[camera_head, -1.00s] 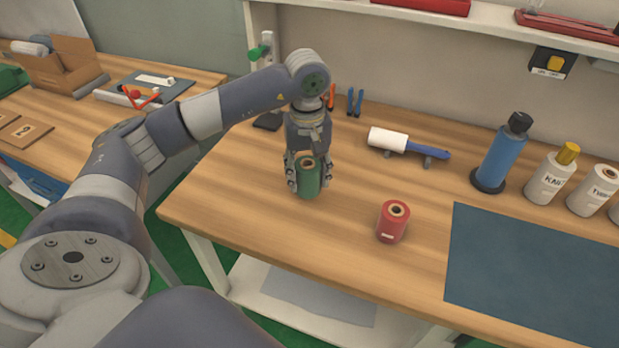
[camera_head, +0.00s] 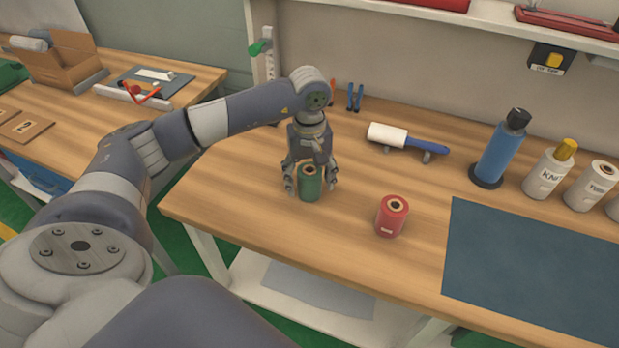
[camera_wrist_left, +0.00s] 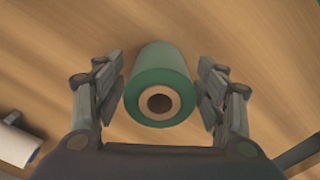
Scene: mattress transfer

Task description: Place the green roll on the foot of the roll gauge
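The green roll (camera_head: 310,184) stands upright on the wooden table, left of the red roll. My left gripper (camera_head: 311,186) points down over it with its fingers spread on either side. In the left wrist view the green roll (camera_wrist_left: 160,88) lies between the fingers (camera_wrist_left: 160,100), with a visible gap on both sides. What looks like the roll gauge is a pale marked post with a green slider (camera_head: 259,47) at the table's back left. Its foot is hidden behind my left arm. My right gripper is not in view.
The red roll (camera_head: 391,216) stands to the right, near a dark blue mat (camera_head: 535,275). Pliers (camera_head: 354,98) hang by the wall.

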